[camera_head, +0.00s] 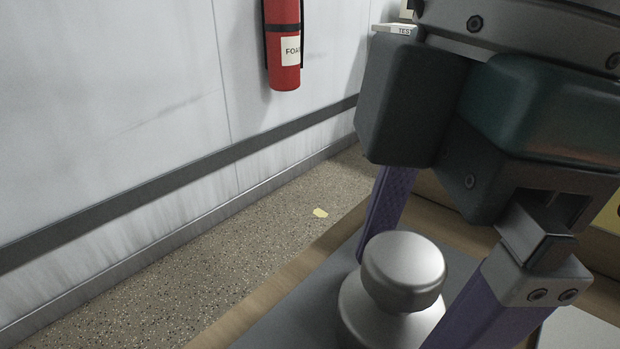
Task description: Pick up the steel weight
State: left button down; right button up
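The steel weight (402,272) shows at the bottom of the head view, a shiny grey piece with a rounded knob on a wider body. It stands upright on a grey surface (300,303), and its lower part is cut off by the frame edge. My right gripper (408,290) comes in from the upper right, pointing down. Its two purple fingers are spread apart, one behind the weight to the left and one to the right of it. I cannot tell whether either finger touches the weight. My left gripper is not in view.
The wooden table edge (262,290) runs diagonally beside the grey surface. Beyond it lie the speckled floor (230,250) with a small yellow patch (320,212) and a white wall (120,90). A red fire extinguisher (283,75) hangs there. A partly hidden item marked TEST (397,29) stands behind my gripper.

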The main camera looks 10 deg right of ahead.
grip_shut()
dwell(0.6)
jog(key=shift+r, duration=0.1)
